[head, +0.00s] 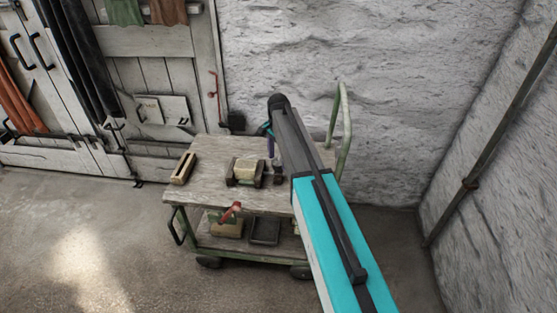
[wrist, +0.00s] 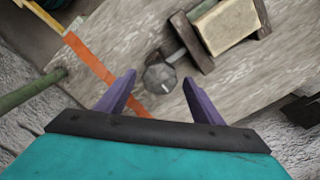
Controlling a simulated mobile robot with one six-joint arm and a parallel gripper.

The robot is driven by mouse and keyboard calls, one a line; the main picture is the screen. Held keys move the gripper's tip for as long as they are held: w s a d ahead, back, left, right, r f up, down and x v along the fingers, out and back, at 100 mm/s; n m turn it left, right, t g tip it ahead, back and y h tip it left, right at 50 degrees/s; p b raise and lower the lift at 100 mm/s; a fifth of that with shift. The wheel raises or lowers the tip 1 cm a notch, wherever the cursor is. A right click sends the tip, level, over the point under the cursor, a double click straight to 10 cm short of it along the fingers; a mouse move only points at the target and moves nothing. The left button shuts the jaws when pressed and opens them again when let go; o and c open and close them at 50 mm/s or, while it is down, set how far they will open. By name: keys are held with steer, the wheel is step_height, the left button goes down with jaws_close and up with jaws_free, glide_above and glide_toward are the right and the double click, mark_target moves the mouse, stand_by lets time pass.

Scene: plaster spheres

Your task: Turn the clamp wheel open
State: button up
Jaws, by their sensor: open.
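The clamp (head: 244,183) stands on the cart top (head: 207,150) and holds a pale block (head: 246,168). It also shows at the top of the wrist view, with its block (wrist: 226,24) between dark jaws. The grey, knob-like clamp wheel (wrist: 160,78) sits on the end of a short shaft coming from the clamp. My gripper (wrist: 161,90) is open, its two purple fingers spread either side of the wheel in the picture. I see no contact with the wheel. In the head view, my gripper (head: 270,148) is partly hidden by my arm, and the wheel is hard to make out.
A wooden box (head: 183,168) lies on the cart's left side. A green rail (head: 344,125) rises at its right end. An orange strip (wrist: 88,58) crosses the cart top in the wrist view. The lower shelf holds a dark tray (head: 264,232). A rough wall stands behind.

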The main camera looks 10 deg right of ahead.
steer(key=shift+f, duration=0.7)
steer(key=c, duration=1)
